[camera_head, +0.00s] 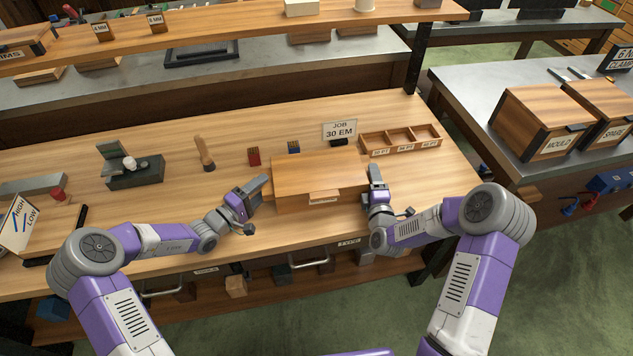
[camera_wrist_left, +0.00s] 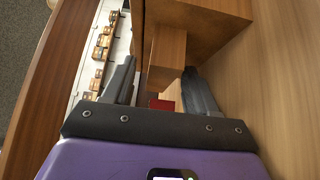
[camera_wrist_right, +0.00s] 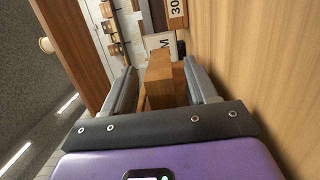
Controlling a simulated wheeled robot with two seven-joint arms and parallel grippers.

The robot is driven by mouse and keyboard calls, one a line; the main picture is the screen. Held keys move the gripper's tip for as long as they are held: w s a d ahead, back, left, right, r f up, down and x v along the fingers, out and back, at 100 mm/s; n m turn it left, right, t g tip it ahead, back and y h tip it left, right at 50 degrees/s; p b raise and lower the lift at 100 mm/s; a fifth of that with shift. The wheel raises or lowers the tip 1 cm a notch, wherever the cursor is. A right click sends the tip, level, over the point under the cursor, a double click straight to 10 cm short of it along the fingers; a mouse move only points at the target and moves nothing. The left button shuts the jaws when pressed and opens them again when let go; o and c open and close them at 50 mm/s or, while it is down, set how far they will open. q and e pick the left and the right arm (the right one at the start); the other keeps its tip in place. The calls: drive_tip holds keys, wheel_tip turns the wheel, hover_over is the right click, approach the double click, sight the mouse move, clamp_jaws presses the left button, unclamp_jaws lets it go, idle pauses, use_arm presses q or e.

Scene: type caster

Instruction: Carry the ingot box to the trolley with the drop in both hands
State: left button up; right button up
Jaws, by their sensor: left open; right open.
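A wooden box (camera_head: 318,173) with a small front label, too small to read, sits on the workbench between my grippers; I take it as the ingot box. My left gripper (camera_head: 262,190) is open at its left side. In the left wrist view, the wooden handle block (camera_wrist_left: 166,55) of the box lies between the spread fingers (camera_wrist_left: 160,88). My right gripper (camera_head: 375,180) is open at the right side. In the right wrist view, the other handle block (camera_wrist_right: 164,80) stands between its fingers (camera_wrist_right: 162,88). I cannot tell whether any finger touches. I cannot make out the trolley.
A sign reading "JOB 30 EM" (camera_head: 339,130) and a three-compartment wooden tray (camera_head: 400,139) stand behind the box. A dark green tool (camera_head: 136,174) is at the left. A separate metal-topped bench (camera_head: 475,90) at the right holds boxes labelled MOULD (camera_head: 540,122) and SPARE (camera_head: 601,108).

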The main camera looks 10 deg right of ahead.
use_arm(q)
drive_tip(key=shift+w+d, duration=0.2)
drive_tip(key=shift+d, duration=0.05)
use_arm(e)
drive_tip(key=shift+w, duration=0.25)
use_arm(q)
drive_tip(key=shift+c, duration=0.3)
use_arm(e)
drive_tip(key=shift+c, duration=0.3)
use_arm(q)
clamp_jaws()
use_arm(e)
clamp_jaws()
drive_tip(key=shift+d, duration=0.1)
use_arm(q)
drive_tip(key=shift+w+r, duration=0.15)
drive_tip(key=shift+r, duration=0.1)
use_arm(e)
drive_tip(key=shift+w+r, duration=0.1)
drive_tip(key=shift+r, duration=0.15)
